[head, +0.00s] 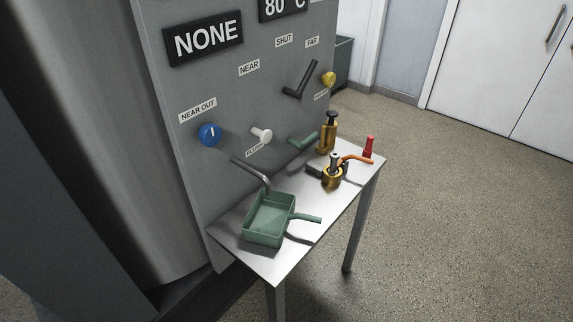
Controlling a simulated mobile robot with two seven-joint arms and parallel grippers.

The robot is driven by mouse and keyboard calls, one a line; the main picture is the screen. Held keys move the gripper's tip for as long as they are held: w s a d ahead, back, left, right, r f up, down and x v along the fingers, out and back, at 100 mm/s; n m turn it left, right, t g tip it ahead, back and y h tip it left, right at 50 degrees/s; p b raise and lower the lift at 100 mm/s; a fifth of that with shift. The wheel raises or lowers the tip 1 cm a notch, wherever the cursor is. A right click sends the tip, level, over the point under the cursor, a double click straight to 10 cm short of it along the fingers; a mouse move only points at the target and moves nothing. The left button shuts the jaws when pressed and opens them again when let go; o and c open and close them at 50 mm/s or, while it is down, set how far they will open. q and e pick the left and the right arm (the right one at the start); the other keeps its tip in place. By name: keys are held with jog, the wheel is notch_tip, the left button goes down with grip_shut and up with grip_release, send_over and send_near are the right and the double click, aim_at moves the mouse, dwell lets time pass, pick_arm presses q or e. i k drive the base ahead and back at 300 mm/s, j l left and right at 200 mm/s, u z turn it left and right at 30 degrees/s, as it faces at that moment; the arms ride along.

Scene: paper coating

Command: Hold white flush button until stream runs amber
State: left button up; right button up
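The white flush button (262,135) sticks out from the grey panel (225,100), just above a small label that appears to read FLUSH. A grey spout (252,172) comes out of the panel below it and bends down over a green tray (268,222) with a side handle. The tray stands on the left part of a small metal table. I see no stream at the spout, and the tray looks empty of liquid. Neither of my grippers is in view.
A blue knob (209,134), a black lever (300,80) and a yellow knob (328,79) are on the panel. Displays read NONE and 80 °C. Brass fittings (328,132) and a red-topped item (368,147) stand on the table (275,262). Floor to the right is clear.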

aim_at(265, 136)
jog(key=l+u, duration=0.1)
jog(key=u, duration=0.5)
jog(key=l+u, duration=0.9)
jog(key=l, duration=0.35)
jog(key=l+u, duration=0.15)
jog(key=l, duration=0.4)
jog(key=k+l, duration=0.1)
jog(key=l, duration=0.3)
jog(key=k+l, duration=0.1)
jog(key=l, duration=0.35)
jog(key=k+l+u, duration=0.1)
jog(key=l, duration=0.3)
jog(key=k+l, duration=0.1)
jog(key=l, duration=0.3)
jog(key=k+l, duration=0.1)
jog(key=l, duration=0.3)
